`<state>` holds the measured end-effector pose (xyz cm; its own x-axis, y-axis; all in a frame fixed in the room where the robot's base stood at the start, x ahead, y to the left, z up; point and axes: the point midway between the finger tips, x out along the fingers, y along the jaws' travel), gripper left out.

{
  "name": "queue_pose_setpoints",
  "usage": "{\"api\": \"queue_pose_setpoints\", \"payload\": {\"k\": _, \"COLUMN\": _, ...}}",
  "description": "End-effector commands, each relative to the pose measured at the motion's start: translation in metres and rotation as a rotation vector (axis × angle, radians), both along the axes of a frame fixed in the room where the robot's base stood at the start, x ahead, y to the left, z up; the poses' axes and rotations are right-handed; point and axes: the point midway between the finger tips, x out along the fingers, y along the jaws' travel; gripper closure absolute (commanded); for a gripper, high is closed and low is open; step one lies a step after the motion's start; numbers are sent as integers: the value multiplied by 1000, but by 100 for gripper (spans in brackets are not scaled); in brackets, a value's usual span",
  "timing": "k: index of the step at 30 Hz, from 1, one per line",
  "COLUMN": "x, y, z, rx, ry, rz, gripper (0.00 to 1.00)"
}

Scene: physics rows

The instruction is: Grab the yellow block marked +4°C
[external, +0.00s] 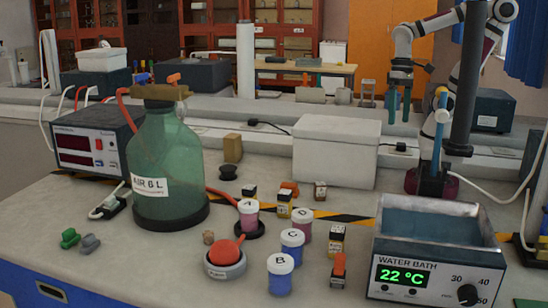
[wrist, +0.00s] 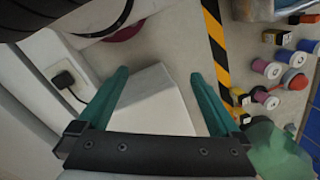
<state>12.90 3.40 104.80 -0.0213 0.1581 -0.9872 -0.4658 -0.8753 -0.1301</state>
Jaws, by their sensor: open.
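Several small blocks with labels too small to read stand on the bench, so I cannot tell which is marked +4°C. In the external view, one yellow block with a dark top (external: 284,211) stands behind the jars, and another yellowish block (external: 337,239) stands right of them. In the wrist view, yellow blocks show at the right, one near the top (wrist: 275,37) and one beside the striped tape (wrist: 239,97). My gripper (external: 399,118) is raised at the back right, away from these blocks. Its teal fingers (wrist: 160,74) are open and empty, above a white box (wrist: 158,103).
The white box (external: 335,153) stands behind the blocks. Jars (external: 280,276) crowd the front middle, with a water bath (external: 432,260) to the right and a large green bottle (external: 166,165) to the left. Striped tape (wrist: 214,45) crosses the bench.

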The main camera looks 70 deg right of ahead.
Motion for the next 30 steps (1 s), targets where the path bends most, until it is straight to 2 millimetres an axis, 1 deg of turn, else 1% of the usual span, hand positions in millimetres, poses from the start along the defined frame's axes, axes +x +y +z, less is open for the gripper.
{"api": "queue_pose_setpoints", "payload": {"k": 2, "x": 0, "y": 0, "z": 0, "rx": 0, "ry": 0, "rz": 0, "gripper": 2}}
{"api": "queue_pose_setpoints", "payload": {"k": 3, "x": 0, "y": 0, "z": 0, "rx": 0, "ry": 0, "rz": 0, "gripper": 9}}
{"api": "queue_pose_setpoints", "payload": {"k": 5, "x": 0, "y": 0, "z": 0, "rx": 0, "ry": 0, "rz": 0, "gripper": 20}}
{"api": "queue_pose_setpoints", "payload": {"k": 6, "x": 0, "y": 0, "z": 0, "rx": 0, "ry": 0, "rz": 0, "gripper": 22}}
{"api": "queue_pose_setpoints", "payload": {"k": 13, "x": 0, "y": 0, "z": 0, "rx": 0, "ry": 0, "rz": 3, "gripper": 22}}
{"api": "queue_pose_setpoints", "payload": {"k": 14, "x": 3, "y": 0, "z": 2, "rx": -1, "ry": -2, "rz": 18, "gripper": 22}}
{"api": "queue_pose_setpoints", "payload": {"k": 15, "x": 12, "y": 2, "z": 6, "rx": -4, "ry": -6, "rz": 68, "gripper": 22}}
{"api": "queue_pose_setpoints", "payload": {"k": 16, "x": 23, "y": 4, "z": 11, "rx": -7, "ry": -11, "rz": 131, "gripper": 22}}
{"api": "queue_pose_setpoints", "payload": {"k": 17, "x": 39, "y": 8, "z": 17, "rx": -12, "ry": -21, "rz": 219, "gripper": 22}}
{"api": "queue_pose_setpoints", "payload": {"k": 18, "x": 66, "y": 17, "z": 24, "rx": -20, "ry": -35, "rz": 369, "gripper": 22}}
{"api": "queue_pose_setpoints", "payload": {"k": 20, "x": 114, "y": 39, "z": 31, "rx": -33, "ry": -60, "rz": 644, "gripper": 22}}
{"api": "queue_pose_setpoints", "payload": {"k": 21, "x": 146, "y": 60, "z": 31, "rx": -42, "ry": -78, "rz": 838, "gripper": 22}}
{"api": "queue_pose_setpoints", "payload": {"k": 23, "x": 190, "y": 96, "z": 23, "rx": -53, "ry": -103, "rz": 1120, "gripper": 22}}
{"api": "queue_pose_setpoints", "payload": {"k": 24, "x": 213, "y": 123, "z": 13, "rx": -58, "ry": -117, "rz": 1294, "gripper": 22}}
{"api": "queue_pose_setpoints", "payload": {"k": 26, "x": 239, "y": 160, "z": -4, "rx": -66, "ry": -136, "rz": 1526, "gripper": 22}}
{"api": "queue_pose_setpoints", "payload": {"k": 27, "x": 252, "y": 183, "z": -16, "rx": -70, "ry": -146, "rz": 1658, "gripper": 22}}
{"api": "queue_pose_setpoints", "payload": {"k": 30, "x": 268, "y": 223, "z": -40, "rx": -77, "ry": -162, "rz": 1887, "gripper": 22}}
